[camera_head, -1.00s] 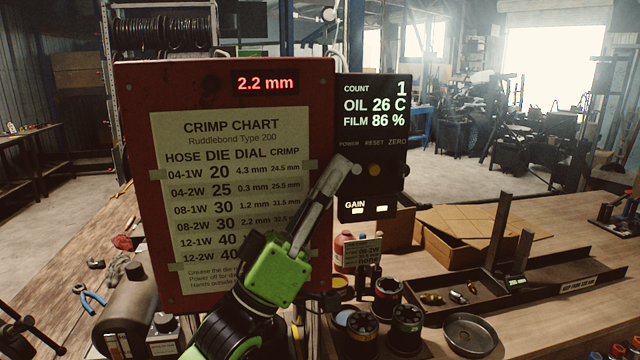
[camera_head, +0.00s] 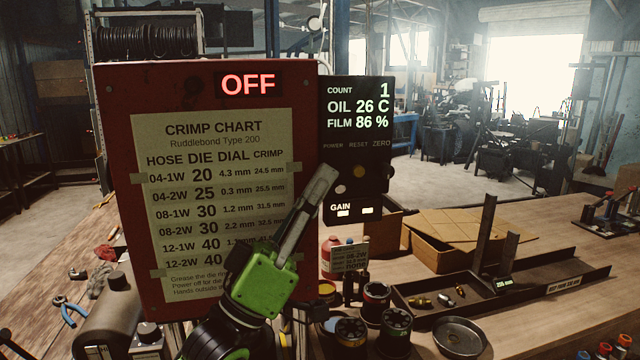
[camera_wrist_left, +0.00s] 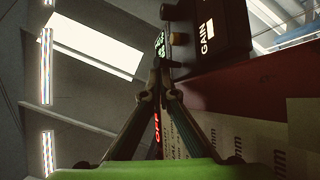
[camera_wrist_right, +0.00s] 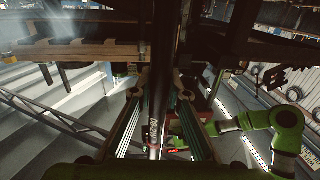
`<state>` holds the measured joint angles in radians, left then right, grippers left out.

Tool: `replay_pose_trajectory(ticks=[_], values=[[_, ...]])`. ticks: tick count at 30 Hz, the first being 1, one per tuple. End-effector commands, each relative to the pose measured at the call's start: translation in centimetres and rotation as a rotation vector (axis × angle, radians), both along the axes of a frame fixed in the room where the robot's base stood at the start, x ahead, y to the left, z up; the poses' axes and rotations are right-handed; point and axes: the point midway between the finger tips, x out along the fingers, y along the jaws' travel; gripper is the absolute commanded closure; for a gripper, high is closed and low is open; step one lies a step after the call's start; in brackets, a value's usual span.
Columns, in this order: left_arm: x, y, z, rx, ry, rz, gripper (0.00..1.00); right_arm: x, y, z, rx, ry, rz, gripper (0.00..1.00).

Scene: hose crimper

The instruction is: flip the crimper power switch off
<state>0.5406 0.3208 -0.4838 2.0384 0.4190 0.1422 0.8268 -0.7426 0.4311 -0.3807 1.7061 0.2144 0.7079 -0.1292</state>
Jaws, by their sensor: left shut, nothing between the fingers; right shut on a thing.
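The crimper's red cabinet (camera_head: 225,85) carries a chart, and its display (camera_head: 248,84) reads OFF in red. The black control box (camera_head: 357,130) is to its right, with POWER, RESET and ZERO labels. A small pale switch tip (camera_head: 340,188) shows below POWER, pointing low. My left gripper (camera_head: 328,172) is shut and empty, its tips beside the switch; I cannot tell whether they touch. In the left wrist view its tips (camera_wrist_left: 160,68) are together near the box. My right gripper (camera_wrist_right: 158,100) is shut on a dark hose-like piece with white lettering (camera_wrist_right: 153,130), outside the head view.
An amber reset button (camera_head: 358,172) is close right of the switch. A lit GAIN panel (camera_head: 352,209) sits below. Die cans (camera_head: 376,300), a round metal dish (camera_head: 460,337), a long dark tray (camera_head: 560,283) and a cardboard box (camera_head: 440,250) crowd the bench at right.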

Motion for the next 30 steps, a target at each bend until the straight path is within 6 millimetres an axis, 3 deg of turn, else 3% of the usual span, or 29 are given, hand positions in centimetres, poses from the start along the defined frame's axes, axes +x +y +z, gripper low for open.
replay_pose_trajectory(ticks=[18, 30], values=[[-4.3, 5.1, -8.0, 0.002, 0.004, 0.001, 1.0, 0.1, 0.0, 0.2, 0.002, -0.004, 0.0, 1.0], [-5.0, 5.9, -9.1, 0.001, 0.001, 0.0, 1.0, 0.1, 0.0, 0.1, 0.002, -0.004, 0.0, 1.0]])
